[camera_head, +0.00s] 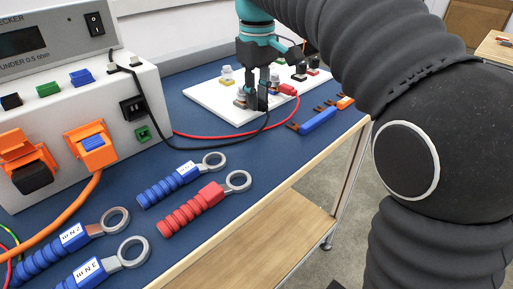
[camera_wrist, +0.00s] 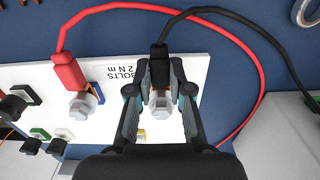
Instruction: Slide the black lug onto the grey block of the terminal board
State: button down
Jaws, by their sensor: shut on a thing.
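My gripper (camera_head: 257,94) is over the near part of the white terminal board (camera_head: 212,98). In the wrist view my gripper (camera_wrist: 160,88) is shut on the black lug (camera_wrist: 158,64), whose black cable runs up and right. The lug's coppery end points at a hex bolt (camera_wrist: 161,103) on the board, between the fingers. The grey block under this bolt is mostly hidden, and I cannot tell whether the lug is fully around the bolt. In the head view the black lug (camera_head: 262,101) is upright at the fingers, close to the board.
A red lug (camera_wrist: 68,72) sits at the neighbouring bolt (camera_wrist: 82,104); its red cable loops around the gripper. Other coloured terminals stand on the board. A white tester (camera_head: 80,110) is at left.

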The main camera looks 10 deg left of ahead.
jog(key=shift+a, duration=0.1)
dwell(0.3)
jog(key=c, duration=1)
grip_release()
jog(key=shift+r, duration=3.75)
